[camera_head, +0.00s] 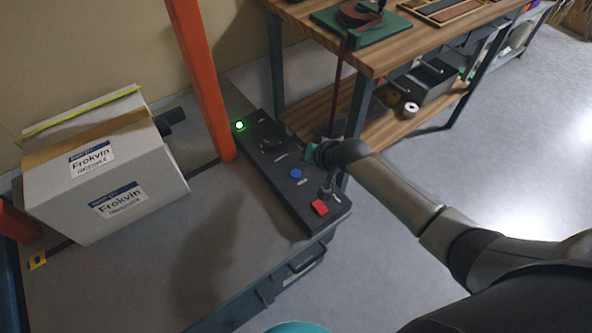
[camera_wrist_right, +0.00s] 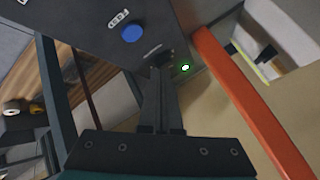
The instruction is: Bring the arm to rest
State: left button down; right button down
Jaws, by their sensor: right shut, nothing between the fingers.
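My right arm reaches in from the right in the head view. My right gripper (camera_head: 277,147) is dark against the panel and hard to make out there. In the right wrist view the right gripper (camera_wrist_right: 161,72) is shut and empty, with its fingertips close to a dark knob and its label. I cannot tell whether they touch. A green lit lamp (camera_head: 239,125) and a blue button (camera_head: 296,174) are on the panel. My left gripper is not in view.
A white Frokvin box (camera_head: 140,180) stands on the grey surface left of the panel. An orange post (camera_head: 205,80) rises beside the panel. A red switch (camera_head: 320,207) is at its near end. A wooden workbench (camera_head: 385,50) with a lower shelf stands behind. Open floor lies right.

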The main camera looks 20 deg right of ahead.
dwell(0.7)
